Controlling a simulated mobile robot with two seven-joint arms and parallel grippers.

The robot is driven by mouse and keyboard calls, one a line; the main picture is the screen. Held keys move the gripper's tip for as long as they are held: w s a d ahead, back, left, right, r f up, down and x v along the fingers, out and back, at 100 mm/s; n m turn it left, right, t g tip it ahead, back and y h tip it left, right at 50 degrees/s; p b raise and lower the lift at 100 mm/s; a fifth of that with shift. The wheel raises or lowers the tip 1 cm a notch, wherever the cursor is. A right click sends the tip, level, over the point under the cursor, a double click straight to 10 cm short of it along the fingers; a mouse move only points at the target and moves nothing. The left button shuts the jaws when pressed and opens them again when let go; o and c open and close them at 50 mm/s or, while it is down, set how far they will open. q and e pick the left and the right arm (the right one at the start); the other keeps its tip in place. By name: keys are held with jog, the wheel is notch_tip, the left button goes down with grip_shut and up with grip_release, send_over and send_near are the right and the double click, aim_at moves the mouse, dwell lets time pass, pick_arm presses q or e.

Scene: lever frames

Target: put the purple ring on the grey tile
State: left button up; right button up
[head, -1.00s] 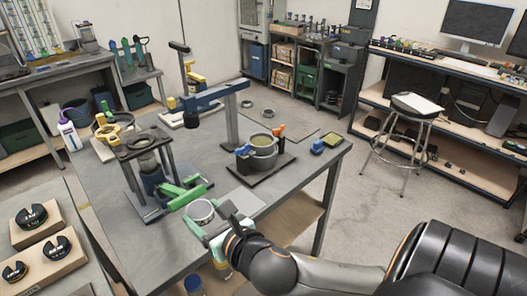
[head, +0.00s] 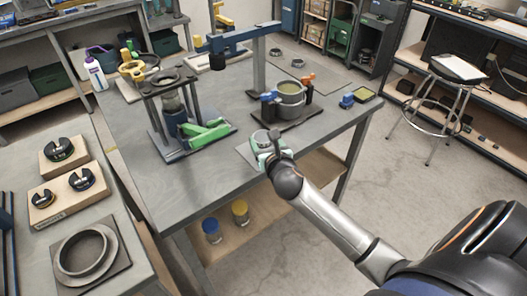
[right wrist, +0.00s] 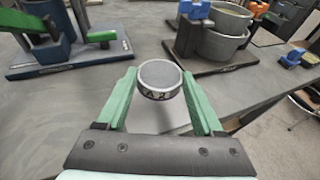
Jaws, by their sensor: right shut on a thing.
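My right gripper (head: 268,145) has its green fingers closed around a small round grey piece (right wrist: 160,78) with a dark lettered band; it also shows in the head view (head: 262,136). The piece looks upright between the fingertips. My left gripper is out of view.
A press-like stand (head: 160,120) with a green lever (head: 207,132) is left of the gripper. A metal pot (head: 290,100) on a dark base stands behind it. A large grey ring (head: 82,252) lies on the left bench. Bare tabletop (head: 180,185) is front left.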

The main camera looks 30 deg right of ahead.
jog(key=shift+w+d+f, duration=0.1)
jog(key=shift+w+f, duration=0.3)
jog(key=shift+f, duration=0.1)
jog(key=shift+w+f+b, duration=0.15)
jog(key=shift+f+b, duration=0.3)
jog(key=shift+f, duration=1.2)
jog(key=shift+f, duration=0.2)
jog(key=o, duration=1.4)
jog(key=shift+o, duration=0.2)
